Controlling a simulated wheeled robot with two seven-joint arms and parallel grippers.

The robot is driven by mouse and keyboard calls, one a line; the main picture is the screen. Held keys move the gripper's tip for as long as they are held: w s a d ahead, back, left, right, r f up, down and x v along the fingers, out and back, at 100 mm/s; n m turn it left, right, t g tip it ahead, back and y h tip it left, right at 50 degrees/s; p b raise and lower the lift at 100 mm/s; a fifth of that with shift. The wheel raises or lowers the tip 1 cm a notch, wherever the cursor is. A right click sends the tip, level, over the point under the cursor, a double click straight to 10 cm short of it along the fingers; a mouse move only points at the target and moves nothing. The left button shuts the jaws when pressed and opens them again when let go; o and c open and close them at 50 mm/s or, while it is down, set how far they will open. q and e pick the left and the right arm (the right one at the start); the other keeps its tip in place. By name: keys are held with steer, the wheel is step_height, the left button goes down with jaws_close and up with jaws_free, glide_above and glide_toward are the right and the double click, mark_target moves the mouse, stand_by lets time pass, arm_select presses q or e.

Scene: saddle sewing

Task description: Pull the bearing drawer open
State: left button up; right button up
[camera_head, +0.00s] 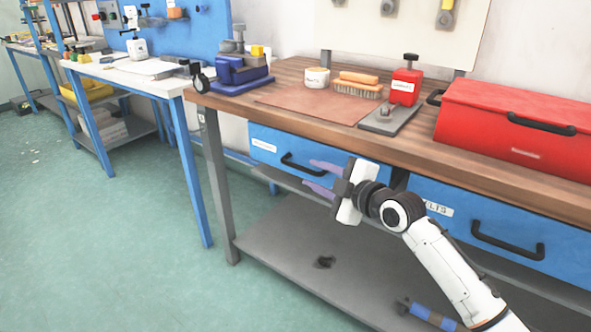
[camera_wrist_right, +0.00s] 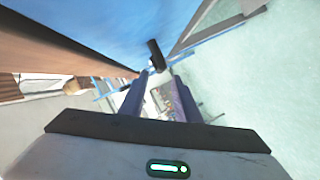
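The left blue drawer (camera_head: 264,146) sits under the wooden workbench top and looks shut. It has a small white label, too small to read, and a black bar handle (camera_head: 290,162). My right gripper (camera_head: 313,176) is in front of this drawer, its two purple-grey fingers pointing left toward the handle. The fingers are apart with nothing between them. In the right wrist view the black handle (camera_wrist_right: 155,52) is just beyond the fingertips (camera_wrist_right: 159,76). I cannot tell whether they touch it. My left gripper is not in view.
A right blue drawer (camera_head: 458,222) with a black handle is beside it, its label partly hidden by my right arm. A red toolbox (camera_head: 515,130), brush (camera_head: 357,90) and blue vise (camera_head: 240,72) stand on the bench. A grey lower shelf (camera_head: 275,235) lies below. The floor at left is clear.

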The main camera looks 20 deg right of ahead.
mark_target(302, 169)
steer(key=b+x, duration=0.1)
steer(key=x, duration=0.7)
steer(key=shift+w+a+f+b, duration=0.1)
steer(key=shift+b, duration=0.3)
jaws_close()
